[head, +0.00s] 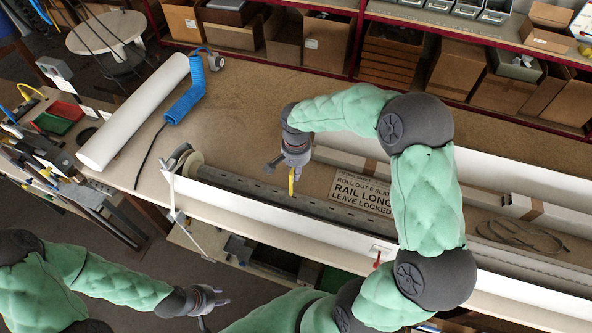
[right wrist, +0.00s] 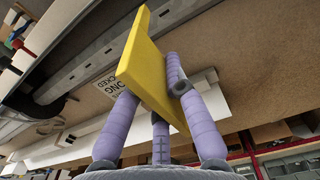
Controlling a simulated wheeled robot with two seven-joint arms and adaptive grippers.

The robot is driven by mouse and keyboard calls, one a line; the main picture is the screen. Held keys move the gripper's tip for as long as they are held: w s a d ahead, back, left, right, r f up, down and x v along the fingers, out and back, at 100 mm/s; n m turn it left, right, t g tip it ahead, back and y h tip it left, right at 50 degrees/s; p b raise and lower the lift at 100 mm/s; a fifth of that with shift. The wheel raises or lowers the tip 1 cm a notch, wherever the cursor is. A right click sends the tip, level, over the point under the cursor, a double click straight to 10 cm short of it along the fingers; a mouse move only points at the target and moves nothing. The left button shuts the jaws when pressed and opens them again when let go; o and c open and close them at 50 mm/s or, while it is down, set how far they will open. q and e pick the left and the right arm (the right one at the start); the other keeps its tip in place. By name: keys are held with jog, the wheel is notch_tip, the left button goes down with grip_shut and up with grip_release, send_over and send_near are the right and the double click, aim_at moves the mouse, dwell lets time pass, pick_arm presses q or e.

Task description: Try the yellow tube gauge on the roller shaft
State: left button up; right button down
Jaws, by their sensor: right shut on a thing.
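The roller shaft (head: 330,209), long and grey with small holes, lies in a long white housing along the bench. It also shows in the right wrist view (right wrist: 102,60). My right gripper (head: 292,172) is above the shaft's left part, shut on the yellow tube gauge (head: 291,185). In the right wrist view the gauge (right wrist: 150,70) looks like a flat yellow slab between purple fingers, its far end toward the shaft. I cannot tell whether it touches the shaft. My left gripper (head: 214,304) is low in the head view, away from the shaft, fingers apart and empty.
A sign (head: 362,192) lies behind the shaft. A white roll (head: 130,112) and a blue coiled hose (head: 187,92) lie at the back left. Cardboard boxes (head: 328,42) fill shelves behind.

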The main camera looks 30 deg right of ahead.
jog(key=b, duration=0.7)
send_over(296, 198)
jog(key=shift+f, duration=4.1)
jog(key=shift+f+b, duration=2.45)
jog(key=shift+f, duration=0.7)
jog(key=shift+r, duration=0.15)
jog(key=shift+r+p, duration=3.35)
jog(key=shift+r, duration=2)
